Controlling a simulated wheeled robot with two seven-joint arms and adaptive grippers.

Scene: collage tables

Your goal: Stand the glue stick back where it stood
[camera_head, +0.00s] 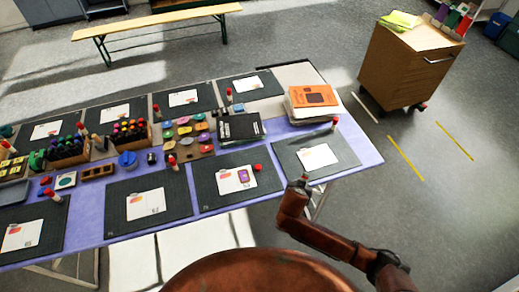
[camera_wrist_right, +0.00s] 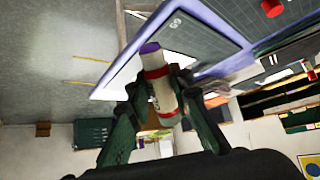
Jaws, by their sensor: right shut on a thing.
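In the right wrist view a glue stick (camera_wrist_right: 162,92) with a white body, red bands and a bare purple end is held between the dark green fingers of my right gripper (camera_wrist_right: 158,84). The gripper is shut on its body, and the stick looks clear of the table. In the head view my right arm reaches the front right of the table; gripper and held stick cannot be made out there. A loose red cap (camera_head: 258,168) lies on the front mat (camera_head: 209,195); a red cap also shows in the right wrist view (camera_wrist_right: 272,8). My left gripper is out of view.
Other red-capped glue sticks stand about the purple table (camera_head: 367,150), one (camera_head: 334,123) by the right mat (camera_head: 343,153) and one (camera_head: 173,162) left of the front mat. Books (camera_head: 312,97), paint pots (camera_head: 184,130) and a bottle crate (camera_head: 130,137) fill the middle.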

